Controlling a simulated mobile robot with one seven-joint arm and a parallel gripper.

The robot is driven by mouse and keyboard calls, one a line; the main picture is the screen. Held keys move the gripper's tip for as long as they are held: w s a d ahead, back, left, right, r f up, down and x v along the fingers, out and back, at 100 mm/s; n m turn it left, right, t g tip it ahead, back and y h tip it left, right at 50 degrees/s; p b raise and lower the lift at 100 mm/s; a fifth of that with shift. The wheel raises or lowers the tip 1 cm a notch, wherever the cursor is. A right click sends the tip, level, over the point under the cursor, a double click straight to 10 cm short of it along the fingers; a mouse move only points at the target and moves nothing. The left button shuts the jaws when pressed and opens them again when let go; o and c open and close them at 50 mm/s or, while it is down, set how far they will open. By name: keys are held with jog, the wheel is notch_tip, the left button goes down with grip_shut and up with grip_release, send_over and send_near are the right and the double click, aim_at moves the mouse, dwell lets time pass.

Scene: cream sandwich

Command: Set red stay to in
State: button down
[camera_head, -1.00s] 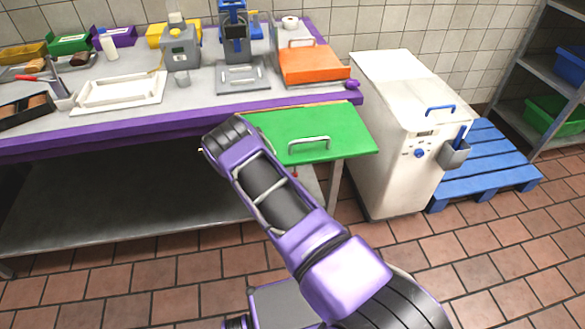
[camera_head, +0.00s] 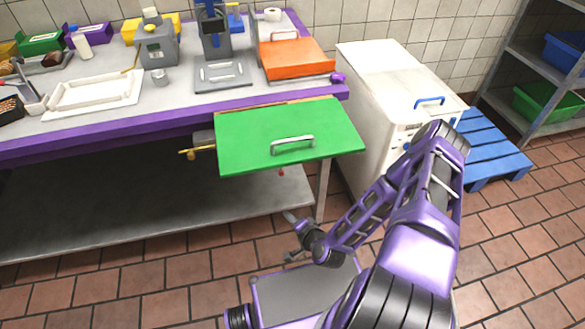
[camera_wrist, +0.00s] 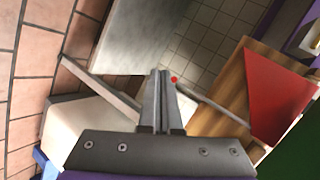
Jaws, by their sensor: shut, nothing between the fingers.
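A red triangular piece (camera_wrist: 278,95) shows at the right of the wrist view, beside wood; I take it for the red stay. A small red knob (camera_wrist: 174,79) shows just beside my fingertips; I cannot tell if it touches them or belongs to the stay. In the head view a small red tip (camera_head: 281,173) hangs just under the green leaf (camera_head: 245,140), and the leaf hides the rest. My gripper (camera_wrist: 160,75) is shut and empty. In the head view its end (camera_head: 288,215) is low in front of the leaf, pointing up and left.
The leaf has a metal handle (camera_head: 293,144) and sticks out from the purple-edged table (camera_head: 150,124). A yellow-ended fitting (camera_head: 190,153) is under the table edge. A lower shelf (camera_head: 130,225) lies below. A white cabinet (camera_head: 370,75) stands to the right.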

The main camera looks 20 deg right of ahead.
jog(key=w+d+r+m+t+h, duration=0.2)
jog(key=w+d+r+m+t, duration=0.15)
jog(key=r+m, duration=0.2)
jog(key=d+b+x, duration=0.1)
jog(key=x, duration=1.2)
jog(key=shift+w+a+r+g, duration=0.2)
jog(key=shift+w+a+g, duration=0.15)
jog(key=shift+a, duration=0.15)
jog(key=shift+n+b, duration=0.25)
jog(key=shift+b, duration=0.1)
jog(key=shift+w+d+r+b, duration=0.1)
jog(key=shift+w+d+b, duration=0.2)
jog(key=shift+w+b, duration=0.45)
jog(key=shift+w, duration=0.15)
